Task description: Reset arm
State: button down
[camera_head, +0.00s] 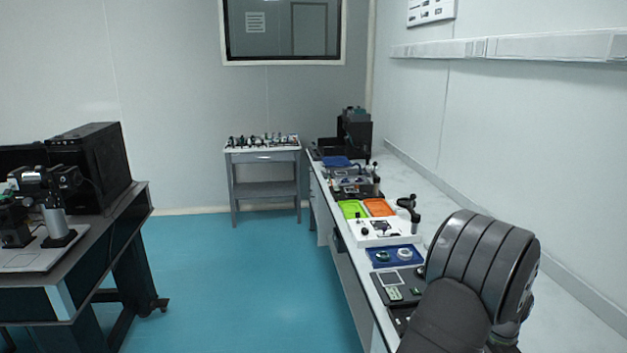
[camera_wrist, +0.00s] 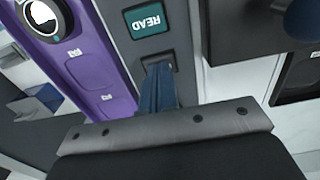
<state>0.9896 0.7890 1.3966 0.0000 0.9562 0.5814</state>
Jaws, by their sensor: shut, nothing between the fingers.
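My gripper (camera_wrist: 159,88) shows in the wrist view as dark blue fingers held together, with nothing between them. Its tips overlap a grey panel (camera_wrist: 150,47) just below a dark green label reading READ (camera_wrist: 149,18). I cannot tell whether the tips touch the panel. In the head view, my arm fills the lower right over the bench, and my gripper is hidden there.
A purple tray (camera_wrist: 97,85) lies left of the fingers, and a dark block (camera_wrist: 250,30) is to the right. The long bench (camera_head: 404,227) carries a green tray (camera_head: 350,209), an orange tray (camera_head: 378,207) and a blue tray (camera_head: 374,258).

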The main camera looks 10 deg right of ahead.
notch_tip(320, 180, up, 14)
jog(key=shift+r, duration=0.15)
dwell(1.8)
dwell(0.4)
jog(key=c, duration=2.2)
grip_release()
